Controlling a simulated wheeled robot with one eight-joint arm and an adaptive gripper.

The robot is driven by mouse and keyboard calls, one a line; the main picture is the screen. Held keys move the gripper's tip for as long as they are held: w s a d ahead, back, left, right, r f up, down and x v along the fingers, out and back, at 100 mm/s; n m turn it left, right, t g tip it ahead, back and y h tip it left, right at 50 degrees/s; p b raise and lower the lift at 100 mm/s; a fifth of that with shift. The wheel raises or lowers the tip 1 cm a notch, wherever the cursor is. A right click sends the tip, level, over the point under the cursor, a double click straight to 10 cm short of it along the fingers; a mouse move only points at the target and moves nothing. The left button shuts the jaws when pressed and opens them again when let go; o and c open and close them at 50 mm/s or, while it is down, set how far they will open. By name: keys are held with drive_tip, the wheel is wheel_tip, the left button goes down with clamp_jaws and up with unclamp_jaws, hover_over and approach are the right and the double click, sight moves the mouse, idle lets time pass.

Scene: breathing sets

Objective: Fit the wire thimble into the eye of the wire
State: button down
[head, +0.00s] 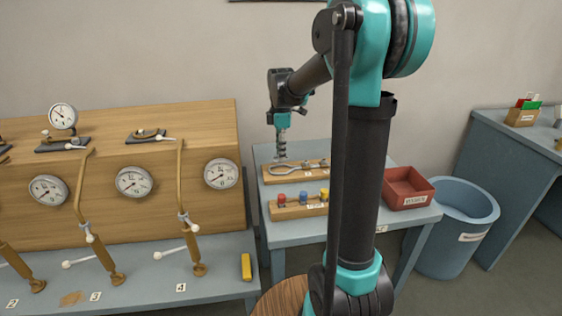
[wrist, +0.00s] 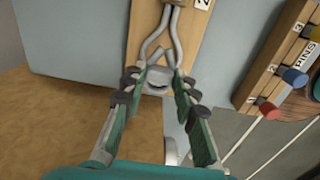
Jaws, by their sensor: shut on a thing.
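The wire eye (wrist: 160,35) is a grey loop on a wooden board, its two strands spreading from a clamp at the top of the wrist view. In the head view the wire eye (head: 284,172) shows as a pale loop below my gripper (head: 281,156). In the wrist view my gripper (wrist: 160,76) is shut on the wire thimble (wrist: 157,82), a small grey piece between the fingertips. The thimble is at the wide end of the eye, very close to the strands. The fingers hide its sides, so I cannot tell whether it sits inside the loop.
A wooden block with coloured pins (head: 300,207) stands in front of the board. A red bin (head: 408,188) sits at the table's right, beside a blue-grey tub (head: 456,228). A gauge bench (head: 130,185) is on the left.

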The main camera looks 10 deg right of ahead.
drive_tip(key=shift+f, duration=2.05)
drive_tip(key=shift+f, duration=0.1)
drive_tip(key=c, duration=1.2)
unclamp_jaws()
wheel_tip(320, 180, up, 12)
drive_tip(key=shift+r, duration=0.15)
